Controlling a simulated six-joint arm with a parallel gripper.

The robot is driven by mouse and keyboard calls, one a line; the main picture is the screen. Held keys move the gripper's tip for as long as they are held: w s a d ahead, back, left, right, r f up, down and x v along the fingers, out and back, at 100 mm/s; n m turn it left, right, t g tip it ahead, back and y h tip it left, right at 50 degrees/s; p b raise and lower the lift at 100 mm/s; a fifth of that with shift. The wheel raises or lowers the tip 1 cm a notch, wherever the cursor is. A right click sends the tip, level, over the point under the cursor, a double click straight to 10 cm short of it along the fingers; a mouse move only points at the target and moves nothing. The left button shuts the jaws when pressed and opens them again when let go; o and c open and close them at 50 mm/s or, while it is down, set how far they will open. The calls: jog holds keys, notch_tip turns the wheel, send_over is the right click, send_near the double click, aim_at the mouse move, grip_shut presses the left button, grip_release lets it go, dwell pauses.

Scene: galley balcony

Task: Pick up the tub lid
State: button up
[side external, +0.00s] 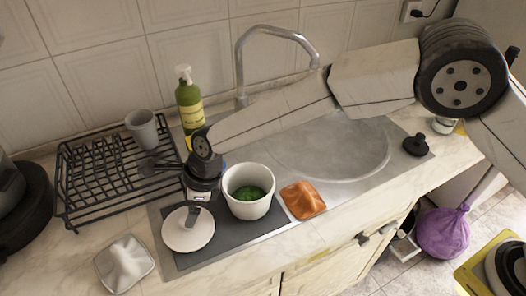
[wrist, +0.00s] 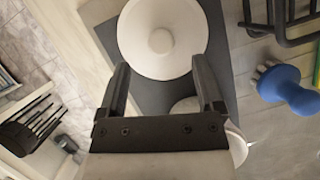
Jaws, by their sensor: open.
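The tub lid (side external: 184,236) is a round white disc lying on the dark mat by the counter's front. In the wrist view the lid (wrist: 140,50) shows a round knob at its middle. My gripper (side external: 191,214) points down over the lid's far part and hides some of it. In the wrist view my gripper (wrist: 160,66) is open, with its fingers apart and nothing held. The lid shows beyond and between the fingertips; contact cannot be told. The white tub (side external: 238,209) with green contents stands to the right of the lid; part of it shows behind the gripper in the wrist view.
A black dish rack (side external: 100,190) holds a grey cup (side external: 142,128). A green bottle (side external: 189,102) stands behind my arm. An orange cloth-like item (side external: 303,200) lies right of the tub. A white crumpled item (side external: 124,263) lies left. A blue brush (wrist: 285,88) is at the wrist view's right.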

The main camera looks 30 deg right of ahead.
jog(key=shift+x, duration=2.45)
grip_shut()
